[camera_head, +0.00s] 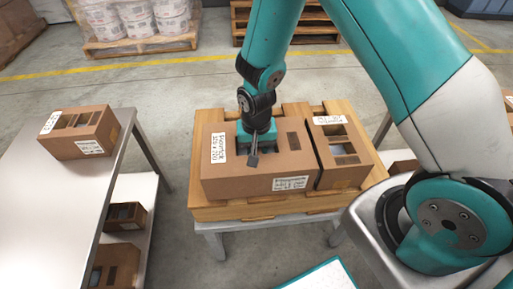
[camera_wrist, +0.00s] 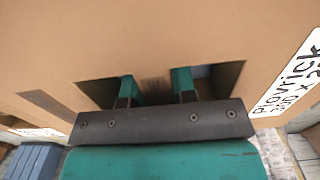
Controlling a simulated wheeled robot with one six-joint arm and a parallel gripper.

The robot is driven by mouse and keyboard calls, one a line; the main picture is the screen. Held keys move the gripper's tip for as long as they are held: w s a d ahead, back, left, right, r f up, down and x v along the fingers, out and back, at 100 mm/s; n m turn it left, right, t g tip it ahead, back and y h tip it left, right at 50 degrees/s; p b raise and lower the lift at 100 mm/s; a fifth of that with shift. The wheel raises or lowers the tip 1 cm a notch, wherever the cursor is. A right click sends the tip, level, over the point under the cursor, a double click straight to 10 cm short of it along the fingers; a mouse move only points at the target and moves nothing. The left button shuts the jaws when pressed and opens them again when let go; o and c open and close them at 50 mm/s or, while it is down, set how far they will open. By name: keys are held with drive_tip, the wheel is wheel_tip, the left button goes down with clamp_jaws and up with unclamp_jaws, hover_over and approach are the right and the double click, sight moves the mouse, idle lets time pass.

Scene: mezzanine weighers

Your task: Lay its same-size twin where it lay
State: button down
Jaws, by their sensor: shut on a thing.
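A large brown box (camera_head: 215,185) with white labels sits at the left on a wooden pallet-like tray (camera_head: 265,209). A narrower brown box (camera_head: 345,178) with slots in its top stands beside it on the right. My gripper (camera_head: 255,150) reaches down into the top of the large box. In the wrist view, its two fingers (camera_wrist: 156,88) go into two openings and are shut on the strip between them. The box (camera_wrist: 130,40) fills most of that view. Whether it is lifted off the tray I cannot tell. Another slotted brown box (camera_head: 85,143) lies on the left table.
The steel left table (camera_head: 100,180) has bare room in front of its box. Smaller boxes (camera_head: 125,217) sit on its lower shelf. A pallet of white buckets (camera_head: 140,45) stands at the back. My arm hides much of the right side.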

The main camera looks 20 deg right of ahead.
drive_tip(key=shift+f, duration=0.25)
drive_tip(key=c, duration=0.8)
unclamp_jaws()
drive_tip(key=shift+c, duration=0.2)
